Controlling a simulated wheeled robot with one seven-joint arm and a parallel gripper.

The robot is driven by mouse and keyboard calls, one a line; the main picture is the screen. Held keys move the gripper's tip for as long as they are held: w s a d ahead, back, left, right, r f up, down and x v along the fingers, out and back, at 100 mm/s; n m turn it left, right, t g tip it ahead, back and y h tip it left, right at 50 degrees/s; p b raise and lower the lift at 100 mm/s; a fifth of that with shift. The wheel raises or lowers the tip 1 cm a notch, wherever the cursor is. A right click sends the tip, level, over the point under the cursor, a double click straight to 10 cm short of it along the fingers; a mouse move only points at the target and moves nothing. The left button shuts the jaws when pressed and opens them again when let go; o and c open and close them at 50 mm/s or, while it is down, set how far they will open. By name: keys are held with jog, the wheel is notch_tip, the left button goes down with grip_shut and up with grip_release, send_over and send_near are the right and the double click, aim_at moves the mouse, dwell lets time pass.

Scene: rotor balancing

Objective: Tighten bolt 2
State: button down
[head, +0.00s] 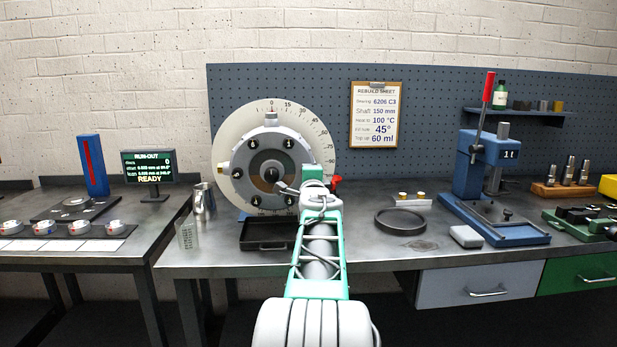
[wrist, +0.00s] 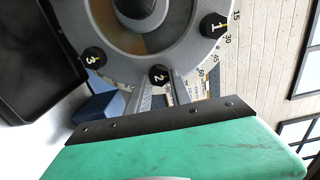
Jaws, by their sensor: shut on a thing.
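The rotor (head: 240,160) is a grey disc on a stand, in front of a round degree dial, with several black bolts around its face. In the wrist view, bolt 2 (wrist: 159,73) is a black knob marked "2" at the rotor's lower rim. My gripper (wrist: 161,84) has its two fingers on either side of bolt 2 and is shut on it. Bolt 1 (wrist: 214,25) is to its upper right and bolt 3 (wrist: 94,58) to its left. In the head view, my gripper (head: 284,188) reaches the rotor's lower right and hides bolt 2.
A dark tray (head: 262,246) lies below the rotor. A metal jug (head: 203,200) and a clear measuring beaker (head: 187,234) stand to the left. A red-handled part (head: 336,182) is close right of my wrist. A black ring (head: 402,221) and blue press (head: 480,165) are further right.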

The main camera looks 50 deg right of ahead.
jog(key=c, duration=1.2)
grip_release()
jog(key=shift+o, duration=0.2)
jog(key=v, duration=0.8)
jog(key=shift+d, duration=0.1)
